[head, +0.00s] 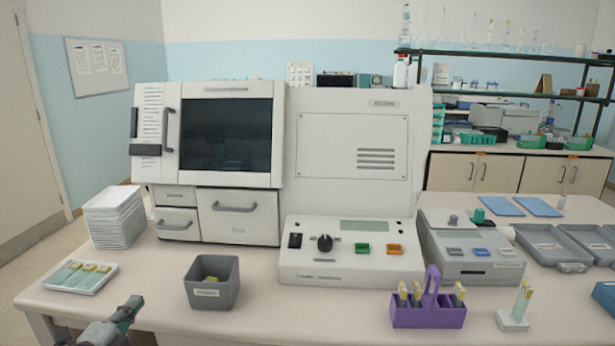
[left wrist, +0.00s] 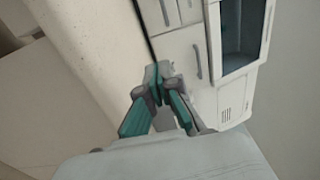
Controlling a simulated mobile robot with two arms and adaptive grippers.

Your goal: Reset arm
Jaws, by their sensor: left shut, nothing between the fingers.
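My left gripper (head: 132,304) shows at the lower left of the head view, at the table's front edge, between the white slide tray and the grey bin. In the left wrist view the left gripper (left wrist: 157,82) has its fingers together and holds nothing. The table and the white machine show beyond it there, tilted. My right gripper is in neither view.
The staining machine (head: 352,150) stands at the back of the table (head: 255,312). A white slide tray (head: 98,283), a stack of white trays (head: 114,218) and a grey bin (head: 212,290) are near my left gripper. A purple rack (head: 428,318) stands further right.

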